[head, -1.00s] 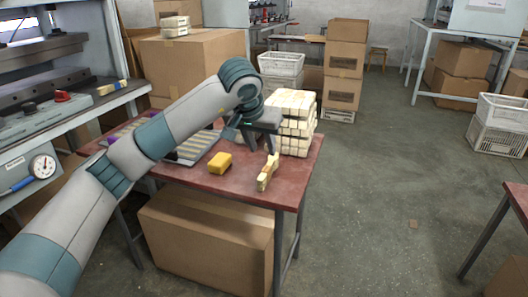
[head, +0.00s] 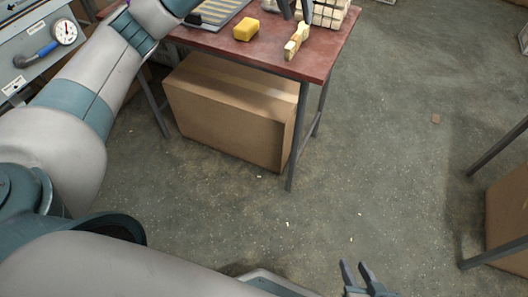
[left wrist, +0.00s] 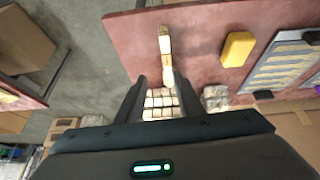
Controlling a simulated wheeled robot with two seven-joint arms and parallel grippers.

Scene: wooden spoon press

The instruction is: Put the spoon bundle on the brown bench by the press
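The spoon bundle (head: 296,41), pale wood with an orange-brown band, lies on the brown bench (head: 268,44) near its right front corner. It also shows in the left wrist view (left wrist: 165,42), just past the fingertips. My left gripper (head: 295,12) is open and empty behind the bundle, cut off by the top edge of the head view. In the left wrist view its fingers (left wrist: 156,76) stand apart. My right gripper (head: 354,264) is open and empty, low over the floor. Part of the press (head: 33,40), with a dial gauge, shows at the upper left.
A cardboard box (head: 232,112) is under the bench. Another table with a box (head: 510,215) stands at right.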

